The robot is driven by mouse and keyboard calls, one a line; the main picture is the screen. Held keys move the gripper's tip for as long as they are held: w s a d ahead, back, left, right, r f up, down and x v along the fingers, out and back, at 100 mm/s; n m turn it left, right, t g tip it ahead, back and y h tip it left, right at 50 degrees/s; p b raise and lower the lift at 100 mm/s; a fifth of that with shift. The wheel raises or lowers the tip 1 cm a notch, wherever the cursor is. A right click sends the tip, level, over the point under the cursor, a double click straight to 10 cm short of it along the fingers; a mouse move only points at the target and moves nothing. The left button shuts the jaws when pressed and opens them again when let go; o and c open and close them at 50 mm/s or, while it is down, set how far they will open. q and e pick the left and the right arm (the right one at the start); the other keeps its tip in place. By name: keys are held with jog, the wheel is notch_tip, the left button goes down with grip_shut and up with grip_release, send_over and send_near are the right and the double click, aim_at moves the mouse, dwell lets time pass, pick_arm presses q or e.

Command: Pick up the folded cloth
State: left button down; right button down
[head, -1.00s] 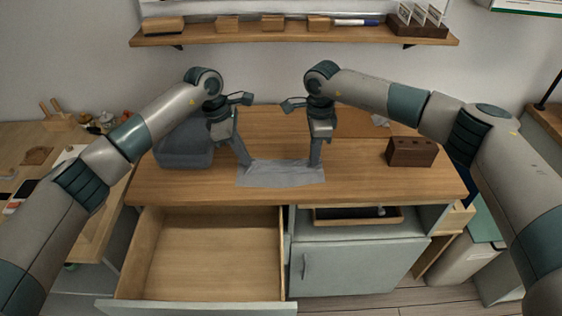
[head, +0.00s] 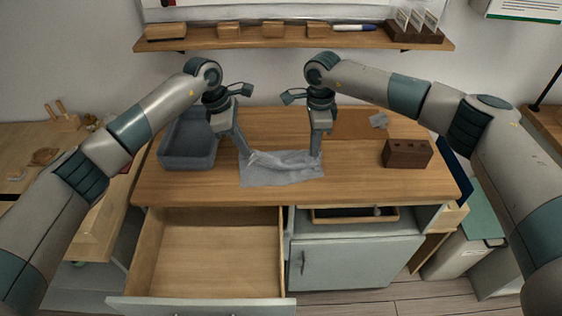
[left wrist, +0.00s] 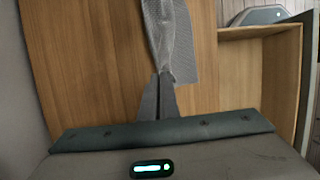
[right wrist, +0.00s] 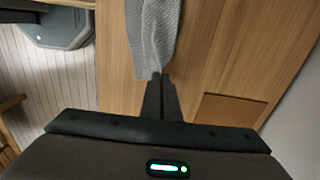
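The grey cloth (head: 283,173) lies on the wooden countertop near its front middle, spread and wrinkled, with its back edge raised. My left gripper (head: 247,155) is shut on its back left corner. In the left wrist view the cloth (left wrist: 170,45) runs from the closed fingertips (left wrist: 158,82). My right gripper (head: 316,154) is shut on its back right corner. In the right wrist view the cloth (right wrist: 150,35) runs from the closed fingertips (right wrist: 158,82).
A grey bin (head: 187,156) stands left of the cloth and a brown block with holes (head: 407,154) to the right. An open, empty drawer (head: 210,250) juts out below the counter. A shelf (head: 295,43) with small boxes hangs behind the arms.

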pick_arm(q)
jog(key=c, duration=0.6)
grip_release()
jog(key=shift+c, duration=0.2)
jog(key=shift+r, duration=0.1)
pick_arm(e)
jog(key=shift+r, duration=0.1)
pick_arm(q)
jog(key=shift+y, duration=0.8)
jog(key=shift+a+r+p, duration=0.15)
jog(key=shift+r+p, duration=0.35)
jog(key=shift+r, duration=0.45)
jog(key=shift+a+r+p, duration=0.2)
jog(key=shift+r+p, duration=0.25)
jog(key=shift+r, duration=0.45)
jog(key=shift+a+r+p, duration=0.15)
jog(key=shift+r+p, duration=0.35)
jog(key=shift+r, duration=0.45)
pick_arm(e)
jog(key=shift+r, duration=1.4)
pick_arm(q)
notch_tip(320, 180, up, 8)
jog(key=a+p, duration=0.1)
jog(key=p, duration=0.1)
pick_arm(e)
notch_tip(320, 180, up, 2)
jog(key=shift+r, duration=0.1)
pick_arm(q)
jog(key=shift+a, duration=0.1)
